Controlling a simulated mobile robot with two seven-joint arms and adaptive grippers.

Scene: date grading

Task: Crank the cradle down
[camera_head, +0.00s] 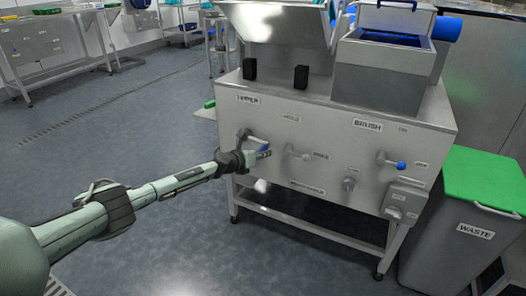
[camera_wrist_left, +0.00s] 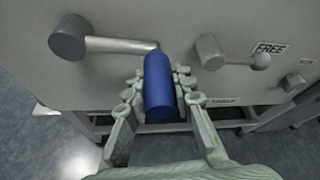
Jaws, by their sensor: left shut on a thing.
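The crank is on the front panel of the steel machine, under the TIPPER label (camera_head: 248,99). In the left wrist view its metal arm (camera_wrist_left: 118,45) runs from a round hub (camera_wrist_left: 70,38) at the left to a blue handle (camera_wrist_left: 159,82). My left gripper (camera_wrist_left: 160,75) is shut on the blue handle, with a finger on each side of it. In the head view my left gripper (camera_head: 258,153) reaches the crank from the left and covers part of it. The cradle (camera_head: 283,22) appears to be the steel tray above the machine top. My right gripper is not in view.
Right of the crank is a lever with a pale knob (camera_head: 304,156); farther right is a blue-knobbed lever (camera_head: 401,165) under BRUSH. A grey waste bin with a green lid (camera_head: 485,181) stands at the right. Open floor (camera_head: 130,130) lies to the left.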

